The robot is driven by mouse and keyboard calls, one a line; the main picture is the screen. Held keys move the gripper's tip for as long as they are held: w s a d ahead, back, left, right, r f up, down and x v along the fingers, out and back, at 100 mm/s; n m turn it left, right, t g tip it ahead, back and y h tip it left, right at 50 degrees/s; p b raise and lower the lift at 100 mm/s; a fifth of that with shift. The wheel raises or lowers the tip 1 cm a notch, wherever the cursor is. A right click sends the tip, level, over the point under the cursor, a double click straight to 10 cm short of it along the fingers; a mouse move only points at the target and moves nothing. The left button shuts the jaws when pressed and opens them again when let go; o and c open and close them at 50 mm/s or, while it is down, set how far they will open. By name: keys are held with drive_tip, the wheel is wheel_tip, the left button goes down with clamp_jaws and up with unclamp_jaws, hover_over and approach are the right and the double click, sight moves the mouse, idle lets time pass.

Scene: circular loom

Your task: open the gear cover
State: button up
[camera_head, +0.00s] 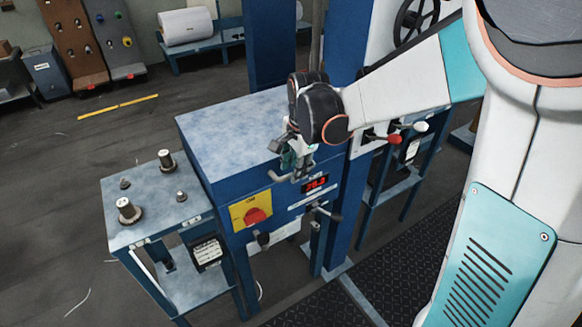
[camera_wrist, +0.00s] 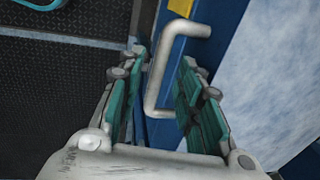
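The gear cover appears to be the mottled grey-blue top (camera_head: 235,125) of the blue cabinet, lying closed; it also shows at the right of the wrist view (camera_wrist: 268,85). A bent pale grey handle (camera_head: 280,177) sticks out at its front edge. In the wrist view the handle (camera_wrist: 160,75) runs between the two green-padded fingers of my gripper (camera_wrist: 163,58). The fingers stand apart, with a gap visible on the right side of the handle. In the head view my gripper (camera_head: 298,160) is at the cabinet's front edge and partly hides the handle.
Below the handle are a red digital display (camera_head: 315,183), a yellow panel with a red knob (camera_head: 252,212) and a lever (camera_head: 325,213). A low side table (camera_head: 150,205) with metal posts stands left. A blue post (camera_head: 345,130) rises behind. Red and white-tipped levers (camera_head: 393,138) are to the right.

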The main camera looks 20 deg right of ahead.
drive_tip(key=shift+w+f, duration=0.1)
drive_tip(key=shift+f, duration=0.4)
clamp_jaws()
drive_tip(key=shift+r, duration=0.1)
